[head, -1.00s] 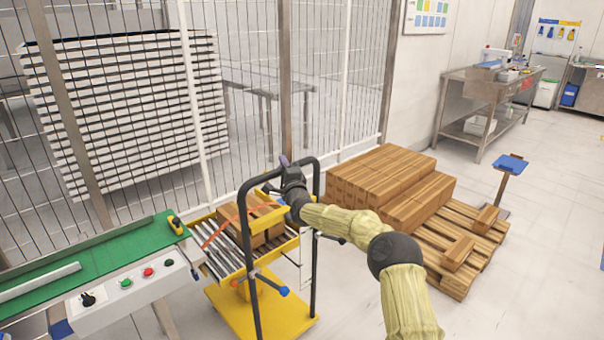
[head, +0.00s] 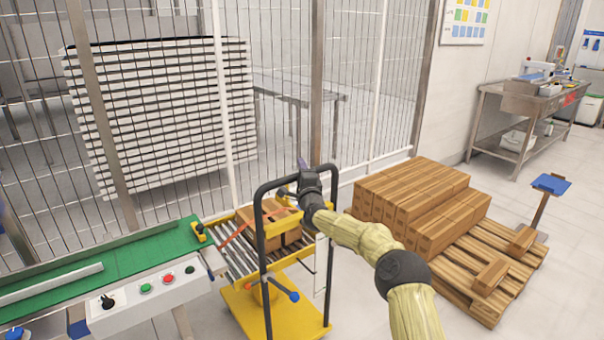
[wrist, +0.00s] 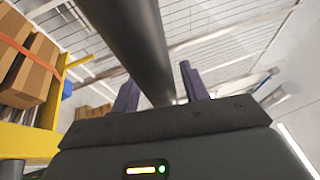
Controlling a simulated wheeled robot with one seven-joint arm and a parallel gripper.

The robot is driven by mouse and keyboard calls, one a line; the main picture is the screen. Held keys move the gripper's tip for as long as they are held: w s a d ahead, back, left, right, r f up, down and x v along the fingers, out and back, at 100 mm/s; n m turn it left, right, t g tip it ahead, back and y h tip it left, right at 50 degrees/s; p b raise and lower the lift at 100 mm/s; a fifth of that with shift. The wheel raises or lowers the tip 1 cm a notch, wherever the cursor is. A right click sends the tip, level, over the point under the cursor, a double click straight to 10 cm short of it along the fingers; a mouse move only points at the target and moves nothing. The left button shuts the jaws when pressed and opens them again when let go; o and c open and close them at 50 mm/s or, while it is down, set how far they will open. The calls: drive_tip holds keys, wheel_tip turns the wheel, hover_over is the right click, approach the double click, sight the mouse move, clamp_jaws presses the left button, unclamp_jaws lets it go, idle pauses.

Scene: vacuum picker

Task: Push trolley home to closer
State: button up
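The trolley (head: 250,313) is a yellow base with a black tube handle frame (head: 262,250) and a roller top holding brown cartons (head: 270,235) with an orange strap. It stands at the right end of the closer, a machine with a green bed (head: 130,262). The trolley top looks close to the closer's end; whether they touch is unclear. My gripper (head: 306,172) is at the top of the handle. In the wrist view, a dark tube (wrist: 130,40) passes between its two purple fingers, which stand apart. The grip contact is hidden. The cartons also show in the wrist view (wrist: 35,75).
A pallet (head: 475,290) with stacked brown cartons (head: 420,205) stands right of the trolley. A wire fence (head: 280,120) runs behind, with a tall white stack (head: 160,115) beyond it. A blue-topped stand (head: 550,184) is at right. Floor between pallet and trolley is clear.

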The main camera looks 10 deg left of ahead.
drive_tip(key=shift+s, duration=0.15)
drive_tip(key=b+v, duration=0.1)
drive_tip(key=v, duration=1.6)
idle(0.3)
drive_tip(key=shift+s, duration=0.1)
